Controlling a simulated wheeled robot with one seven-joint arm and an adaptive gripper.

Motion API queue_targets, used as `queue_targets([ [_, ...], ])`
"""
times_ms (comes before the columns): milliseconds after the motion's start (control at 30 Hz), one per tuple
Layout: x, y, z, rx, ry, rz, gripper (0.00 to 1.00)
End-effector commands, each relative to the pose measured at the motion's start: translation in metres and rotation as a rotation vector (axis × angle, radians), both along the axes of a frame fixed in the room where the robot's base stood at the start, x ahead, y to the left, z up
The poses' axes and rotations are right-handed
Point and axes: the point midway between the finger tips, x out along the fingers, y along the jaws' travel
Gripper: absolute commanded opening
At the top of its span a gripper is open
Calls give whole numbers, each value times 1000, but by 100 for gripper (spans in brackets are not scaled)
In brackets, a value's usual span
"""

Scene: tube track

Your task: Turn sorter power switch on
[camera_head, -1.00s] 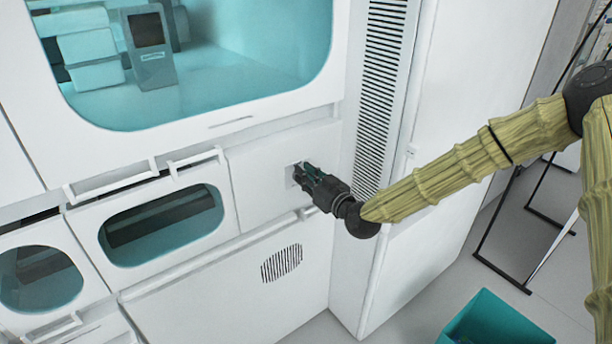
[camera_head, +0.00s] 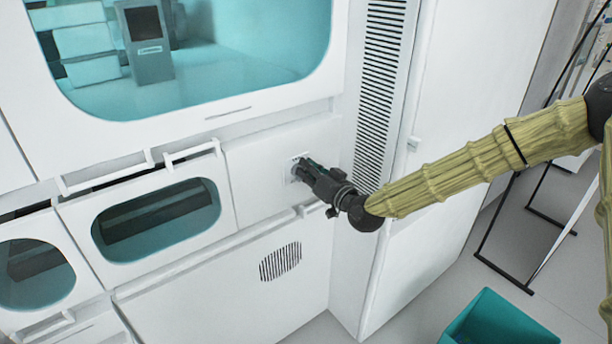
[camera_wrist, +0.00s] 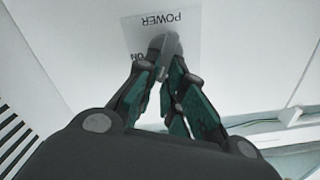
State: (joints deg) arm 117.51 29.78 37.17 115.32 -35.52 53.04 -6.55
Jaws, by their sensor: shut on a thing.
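The sorter power switch (camera_wrist: 165,44) is a grey knob on a light plate (camera_wrist: 141,36) lettered POWER and ON, which appears upside down in the wrist view. In the head view the plate (camera_head: 294,171) is on a white panel of the machine. My gripper (camera_wrist: 166,66) has its green-padded fingertips closed on the knob. In the head view my gripper (camera_head: 303,167) reaches the plate from the right and hides most of the switch. The OFF lettering is not visible.
A white machine front (camera_head: 262,192) surrounds the switch, with drawer windows (camera_head: 160,220) to the left and a large window above. A slatted vent (camera_head: 380,90) runs up the right side. A teal bin (camera_head: 500,320) stands on the floor at lower right.

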Motion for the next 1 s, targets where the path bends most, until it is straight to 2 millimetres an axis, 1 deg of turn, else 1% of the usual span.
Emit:
queue_targets([
  [33,2,-2,-3,39,24,-4,0],
  [300,4,-6,-6,247,176,-4,0],
  [1000,7,-11,-17,759,548,-3,0],
])
